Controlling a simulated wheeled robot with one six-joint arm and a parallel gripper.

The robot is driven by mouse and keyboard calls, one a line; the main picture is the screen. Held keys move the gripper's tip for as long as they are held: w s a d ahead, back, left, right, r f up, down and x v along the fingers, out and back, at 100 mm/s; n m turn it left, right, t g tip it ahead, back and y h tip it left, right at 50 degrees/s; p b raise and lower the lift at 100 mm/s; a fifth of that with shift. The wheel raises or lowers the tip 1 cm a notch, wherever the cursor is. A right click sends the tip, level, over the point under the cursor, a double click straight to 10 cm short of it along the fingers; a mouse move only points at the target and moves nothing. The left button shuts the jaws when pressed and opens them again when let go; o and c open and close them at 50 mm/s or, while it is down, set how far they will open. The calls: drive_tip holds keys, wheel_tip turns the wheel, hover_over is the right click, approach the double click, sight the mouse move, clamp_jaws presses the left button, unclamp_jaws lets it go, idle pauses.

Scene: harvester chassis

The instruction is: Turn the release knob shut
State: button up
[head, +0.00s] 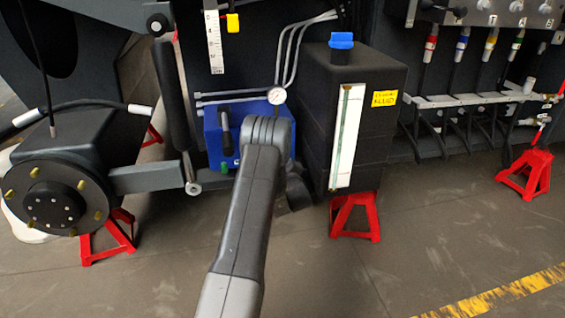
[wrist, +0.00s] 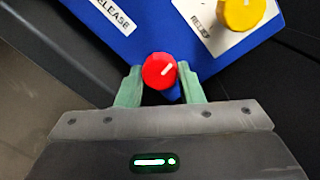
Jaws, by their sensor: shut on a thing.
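The red release knob (wrist: 160,71) sits on the blue block (wrist: 180,25) in the wrist view, under a white label (wrist: 113,15) reading RELEASE. The white mark on the knob slants up to the right. My gripper (wrist: 159,85) has its two green fingers on either side of the red knob and is shut on it. In the head view the blue block (head: 212,138) stands behind my arm, which hides the red knob and the gripper.
A yellow knob (wrist: 243,12) on a white plate marked RELIEF sits up and right of the red knob. A black tank (head: 318,115) with a blue cap stands right of the blue block. Red stands (head: 355,215) and a wheel hub (head: 50,205) are nearby. Floor at front right is clear.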

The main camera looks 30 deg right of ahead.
drive_tip(key=shift+f+m, duration=0.1)
drive_tip(key=shift+m, duration=0.6)
drive_tip(key=o, duration=1)
drive_tip(key=s+a+p, duration=0.2)
drive_tip(key=s+p, duration=0.1)
drive_tip(key=s, duration=1)
drive_tip(key=shift+s+a, duration=0.3)
drive_tip(key=shift+w, duration=0.1)
